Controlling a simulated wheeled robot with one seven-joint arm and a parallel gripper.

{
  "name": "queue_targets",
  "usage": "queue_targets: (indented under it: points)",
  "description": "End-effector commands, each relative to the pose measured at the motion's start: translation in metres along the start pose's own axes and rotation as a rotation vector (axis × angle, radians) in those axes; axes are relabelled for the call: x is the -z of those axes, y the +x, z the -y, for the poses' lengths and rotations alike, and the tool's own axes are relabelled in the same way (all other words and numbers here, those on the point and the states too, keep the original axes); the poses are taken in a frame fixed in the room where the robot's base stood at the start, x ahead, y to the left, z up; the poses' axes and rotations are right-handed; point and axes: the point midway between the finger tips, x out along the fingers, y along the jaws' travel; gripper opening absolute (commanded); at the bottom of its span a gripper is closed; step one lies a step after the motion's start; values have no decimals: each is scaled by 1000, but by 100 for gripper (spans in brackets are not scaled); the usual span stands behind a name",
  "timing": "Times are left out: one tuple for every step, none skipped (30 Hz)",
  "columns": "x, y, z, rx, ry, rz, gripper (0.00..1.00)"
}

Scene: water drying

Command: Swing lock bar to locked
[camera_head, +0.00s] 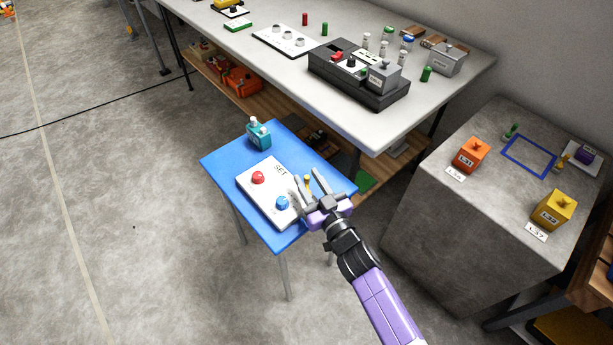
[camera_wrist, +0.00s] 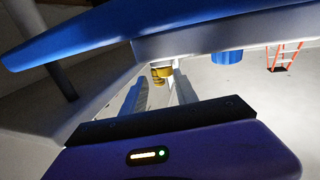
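A white panel (camera_head: 262,178) marked "SET" lies on a small blue table (camera_head: 221,161). It carries a red knob (camera_head: 258,177) and a blue knob (camera_head: 282,203); the blue knob also shows in the wrist view (camera_wrist: 227,57). A yellow upright piece (camera_head: 307,181) stands at the panel's right end and shows in the wrist view (camera_wrist: 161,71). I cannot make out a separate lock bar; my gripper covers part of that end. My gripper (camera_head: 307,177) is open, its two fingers on either side of the yellow piece. Contact cannot be told.
A long white workbench (camera_head: 376,124) with a dark device (camera_head: 355,84) is behind. A grey concrete block (camera_head: 428,205) at right bears orange (camera_head: 469,156) and yellow (camera_head: 553,211) blocks. The floor at left is open.

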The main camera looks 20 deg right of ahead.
Motion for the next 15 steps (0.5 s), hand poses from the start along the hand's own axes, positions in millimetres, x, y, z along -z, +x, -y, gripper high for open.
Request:
queue_targets:
  points:
    - [0,5,0,0,0,-1,35]
    - [0,8,0,0,0,-1,35]
    - [0,10,0,0,0,0,35]
    - [0,11,0,0,0,0,35]
    - [0,12,0,0,0,1,35]
    - [0,13,0,0,0,1,35]
    - [0,13,0,0,0,1,35]
    - [0,13,0,0,0,1,35]
    - [0,13,0,0,0,1,35]
    - [0,13,0,0,0,1,35]
    - [0,13,0,0,0,1,35]
    - [0,13,0,0,0,1,35]
    - [0,13,0,0,0,1,35]
    - [0,13,0,0,0,1,31]
    - [0,13,0,0,0,1,24]
